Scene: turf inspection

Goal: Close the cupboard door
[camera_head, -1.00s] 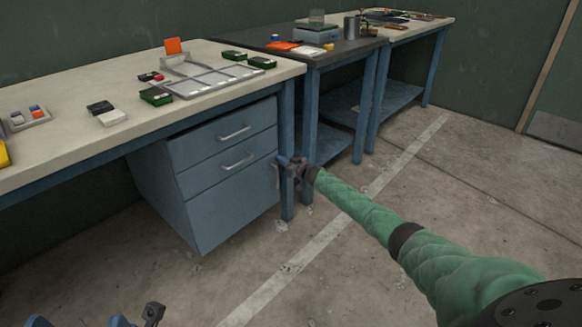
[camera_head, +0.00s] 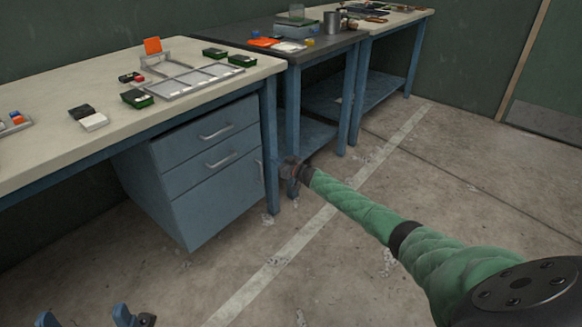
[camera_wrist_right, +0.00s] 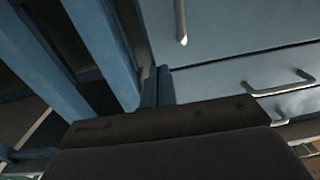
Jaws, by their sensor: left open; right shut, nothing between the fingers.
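The cupboard is a blue-grey cabinet (camera_head: 140,185) under the near bench, with two drawers above a door (camera_head: 215,200). The door looks flush with the drawer fronts, with no visible gap. Its upright handle (camera_head: 259,170) is at the right edge; it also shows at the top of the right wrist view (camera_wrist_right: 180,22). My right gripper (camera_head: 288,168) is shut and empty, to the right of the handle and apart from it in the head view. Its fingers (camera_wrist_right: 157,88) show in the wrist view. My left gripper (camera_head: 85,319) is open at the bottom left edge, mostly cut off.
A blue bench leg (camera_head: 270,150) stands right beside the door's handle edge, close to my right gripper. The bench top (camera_head: 60,150) holds small boxes and a tray frame. Two more benches stand behind. The concrete floor (camera_head: 350,270) is open at the front right.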

